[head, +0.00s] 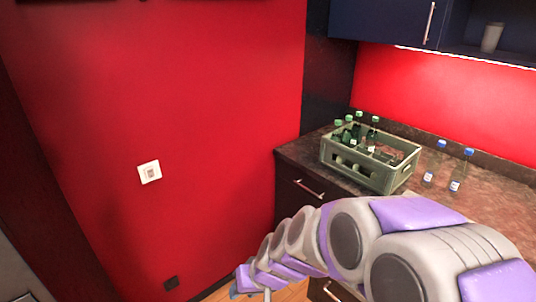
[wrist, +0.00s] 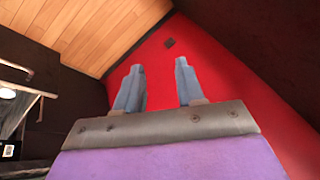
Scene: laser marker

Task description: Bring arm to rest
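My arm reaches out from the lower right in the head view, grey with purple panels, bent over and down towards the floor. My gripper (wrist: 159,85) shows in the wrist view with its two blue-grey fingers spread apart and nothing between them. Behind the fingers are the red wall and a strip of wood floor. In the head view the gripper end (head: 240,291) is small at the bottom, left of the dark cabinet, and mostly cut off or hidden by the arm.
A grey crate (head: 350,178) with several green-capped bottles stands on the counter (head: 480,215). Two blue-capped bottles (head: 434,163) (head: 460,171) stand right of it. A drawer cabinet (head: 290,190) is below. The red wall (head: 220,110) has a white switch (head: 149,172). A wall cabinet (head: 385,20) hangs above.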

